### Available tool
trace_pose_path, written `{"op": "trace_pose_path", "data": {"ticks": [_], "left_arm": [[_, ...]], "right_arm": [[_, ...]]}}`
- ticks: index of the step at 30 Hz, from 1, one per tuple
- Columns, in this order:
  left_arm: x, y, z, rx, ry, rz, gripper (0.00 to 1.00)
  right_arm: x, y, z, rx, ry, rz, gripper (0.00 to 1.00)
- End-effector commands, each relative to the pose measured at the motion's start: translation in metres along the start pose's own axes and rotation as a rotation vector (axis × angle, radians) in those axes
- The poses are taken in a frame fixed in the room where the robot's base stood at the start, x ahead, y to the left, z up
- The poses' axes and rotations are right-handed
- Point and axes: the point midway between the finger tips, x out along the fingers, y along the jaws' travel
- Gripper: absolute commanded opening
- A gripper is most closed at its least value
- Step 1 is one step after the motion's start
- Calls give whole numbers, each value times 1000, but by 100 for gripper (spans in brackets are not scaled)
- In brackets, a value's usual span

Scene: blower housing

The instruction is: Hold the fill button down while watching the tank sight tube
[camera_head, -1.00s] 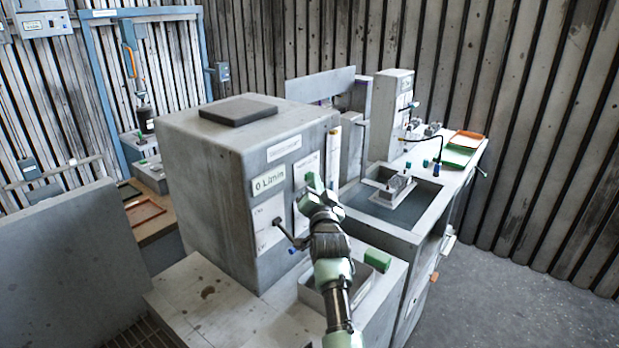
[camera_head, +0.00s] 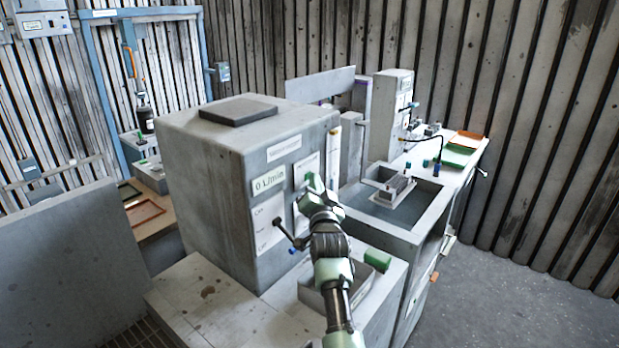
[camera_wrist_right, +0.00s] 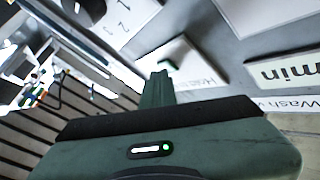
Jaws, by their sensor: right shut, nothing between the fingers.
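The grey cabinet (camera_head: 215,160) stands in the middle of the head view, with a "0 L/min" display (camera_head: 268,182) on its front. My right gripper (camera_head: 313,182) is shut and empty, its fingertips close to the front panel right of that display. In the right wrist view, the shut fingertips (camera_wrist_right: 157,82) are at a small white block with a green button (camera_wrist_right: 168,66), beside a "Hold" label (camera_wrist_right: 205,78). Whether they touch the button I cannot tell. A pale upright tube (camera_head: 333,158), perhaps the sight tube, is at the cabinet's right edge; its level is unreadable. My left gripper is out of view.
A lever handle (camera_head: 283,230) sticks out of the cabinet front, left of my arm. A green block (camera_head: 377,259) lies on the bench to the right. A sink basin (camera_head: 405,232) and a counter with green and orange trays (camera_head: 459,156) are further right. Floor is clear at far right.

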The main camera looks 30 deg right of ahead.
Motion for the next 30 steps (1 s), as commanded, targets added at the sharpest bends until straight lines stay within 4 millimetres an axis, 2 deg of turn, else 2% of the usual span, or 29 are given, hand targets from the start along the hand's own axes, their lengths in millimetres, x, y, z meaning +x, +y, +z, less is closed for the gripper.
{"op": "trace_pose_path", "data": {"ticks": [15, 24, 30], "left_arm": [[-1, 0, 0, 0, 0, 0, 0], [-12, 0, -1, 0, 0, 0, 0], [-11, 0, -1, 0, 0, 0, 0]], "right_arm": [[0, 0, 0, 0, -1, 0, 0], [-10, 6, -8, -1, -1, 0, 0], [-11, 8, -8, 0, 0, 0, 0]]}}
